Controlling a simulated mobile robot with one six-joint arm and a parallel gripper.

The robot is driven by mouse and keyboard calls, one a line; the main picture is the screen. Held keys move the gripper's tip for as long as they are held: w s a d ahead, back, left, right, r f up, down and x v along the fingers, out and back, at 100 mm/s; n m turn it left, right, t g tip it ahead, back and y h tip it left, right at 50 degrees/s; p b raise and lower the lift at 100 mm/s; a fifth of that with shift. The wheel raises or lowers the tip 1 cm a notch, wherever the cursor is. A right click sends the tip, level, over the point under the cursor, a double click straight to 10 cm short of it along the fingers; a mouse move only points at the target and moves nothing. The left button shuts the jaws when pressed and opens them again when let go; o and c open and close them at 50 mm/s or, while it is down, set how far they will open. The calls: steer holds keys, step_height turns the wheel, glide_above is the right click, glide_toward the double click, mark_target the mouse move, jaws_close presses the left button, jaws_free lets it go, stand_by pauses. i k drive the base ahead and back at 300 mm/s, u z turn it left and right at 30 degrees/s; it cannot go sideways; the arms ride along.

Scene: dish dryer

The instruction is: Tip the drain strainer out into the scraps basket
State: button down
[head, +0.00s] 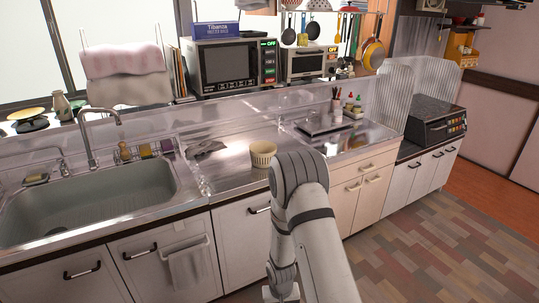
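A cream, ribbed, round container (262,156) stands upright on the steel counter right of the sink; it may be the scraps basket, but I cannot tell. The sink (92,204) is at the left with a tall curved tap over it. I cannot make out a drain strainer in it; the near part of its floor is hidden by the front rim. My arm rises in the lower middle, its elbow just in front of the container, and folds down to the bottom edge. My gripper is not visible, so its fingers cannot be seen.
A crumpled grey item (206,148) lies on the counter between sink and container. A caddy with sponges (146,151) stands behind the sink. A dark tray (324,122) and small bottles (350,104) are farther right. The patterned floor (450,240) at the right is clear.

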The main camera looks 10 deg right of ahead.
mark_target(263, 155)
steer(key=u, duration=0.45)
steer(key=i, duration=1)
steer(key=z, duration=0.5)
